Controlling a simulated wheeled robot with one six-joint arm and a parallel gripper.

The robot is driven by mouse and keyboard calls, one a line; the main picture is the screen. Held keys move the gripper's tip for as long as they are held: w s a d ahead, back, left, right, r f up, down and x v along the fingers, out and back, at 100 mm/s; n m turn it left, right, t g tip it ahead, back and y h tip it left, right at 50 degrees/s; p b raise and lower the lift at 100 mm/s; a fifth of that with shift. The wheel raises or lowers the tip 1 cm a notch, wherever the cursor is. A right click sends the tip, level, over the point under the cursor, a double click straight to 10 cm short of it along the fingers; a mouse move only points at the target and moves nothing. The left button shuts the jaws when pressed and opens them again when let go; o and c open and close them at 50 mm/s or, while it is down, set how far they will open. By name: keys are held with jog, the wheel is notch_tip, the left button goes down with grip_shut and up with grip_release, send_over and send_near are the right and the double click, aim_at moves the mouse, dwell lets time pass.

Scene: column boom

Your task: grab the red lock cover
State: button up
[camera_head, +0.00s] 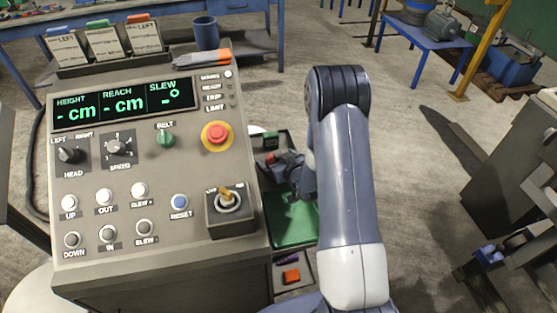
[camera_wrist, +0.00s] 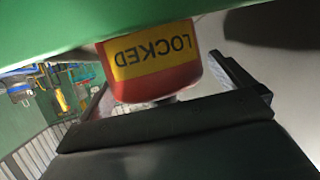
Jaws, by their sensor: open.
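The red lock cover (camera_wrist: 155,84) fills the upper middle of the wrist view. It has a yellow band reading LOCKED, upside down in this view, and sits against a green surface (camera_wrist: 60,22). My gripper (camera_wrist: 168,92) is open, with one dark finger to the left of the cover and one to its right. The cover lies between them; I cannot tell whether either finger touches it. In the head view my arm reaches down behind the console's right side, and my gripper (camera_head: 283,165) is small and partly hidden there, near some red.
The grey control console (camera_head: 150,260) with buttons, knobs and a red stop button (camera_head: 217,133) stands left of my arm. A green tray (camera_head: 292,225) lies behind its right edge, with a small orange block (camera_head: 291,276) in front.

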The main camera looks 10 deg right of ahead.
jog(key=shift+w+a+f, duration=0.1)
jog(key=shift+w+f, duration=0.05)
jog(key=shift+w, duration=0.25)
jog(key=c, duration=1.1)
